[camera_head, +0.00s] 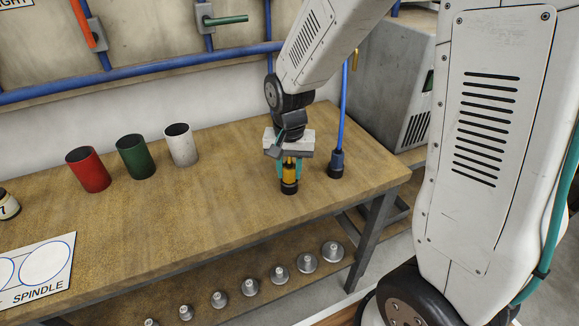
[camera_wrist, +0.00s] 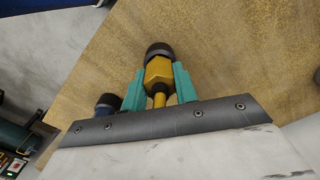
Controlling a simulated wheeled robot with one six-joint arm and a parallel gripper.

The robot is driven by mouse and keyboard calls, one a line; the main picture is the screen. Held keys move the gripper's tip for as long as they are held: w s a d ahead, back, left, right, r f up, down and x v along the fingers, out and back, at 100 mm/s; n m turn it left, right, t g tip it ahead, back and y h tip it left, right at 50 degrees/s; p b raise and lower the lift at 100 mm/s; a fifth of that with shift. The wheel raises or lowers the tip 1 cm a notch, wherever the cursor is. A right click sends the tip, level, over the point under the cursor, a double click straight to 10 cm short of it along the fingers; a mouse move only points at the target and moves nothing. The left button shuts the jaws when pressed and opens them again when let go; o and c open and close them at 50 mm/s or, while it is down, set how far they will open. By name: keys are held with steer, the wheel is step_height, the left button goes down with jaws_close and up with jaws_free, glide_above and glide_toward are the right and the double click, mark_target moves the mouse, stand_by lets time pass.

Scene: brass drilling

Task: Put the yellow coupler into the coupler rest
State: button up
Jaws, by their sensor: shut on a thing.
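The yellow coupler (camera_head: 289,172) stands upright between the teal fingers of my gripper (camera_head: 290,168), above the right part of the wooden bench. In the wrist view the fingers of my gripper (camera_wrist: 159,74) press on both sides of the coupler's yellow hexagonal body (camera_wrist: 158,72). A black round piece (camera_head: 289,187) is at the coupler's lower end, at or very near the bench top; it also shows in the wrist view (camera_wrist: 159,49). I cannot tell whether this piece belongs to the coupler or is the coupler rest. No other rest is clearly recognisable.
A blue upright pipe with a dark foot (camera_head: 336,168) stands close to the right of my gripper. Red (camera_head: 88,170), green (camera_head: 136,157) and white (camera_head: 181,145) cups stand on the bench (camera_head: 215,205) at left. Several metal discs lie on the lower shelf. The bench middle is clear.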

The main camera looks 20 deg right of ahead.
steer(key=o, duration=1.7)
steer(key=shift+r, duration=0.1)
steer(key=shift+r, duration=3.4)
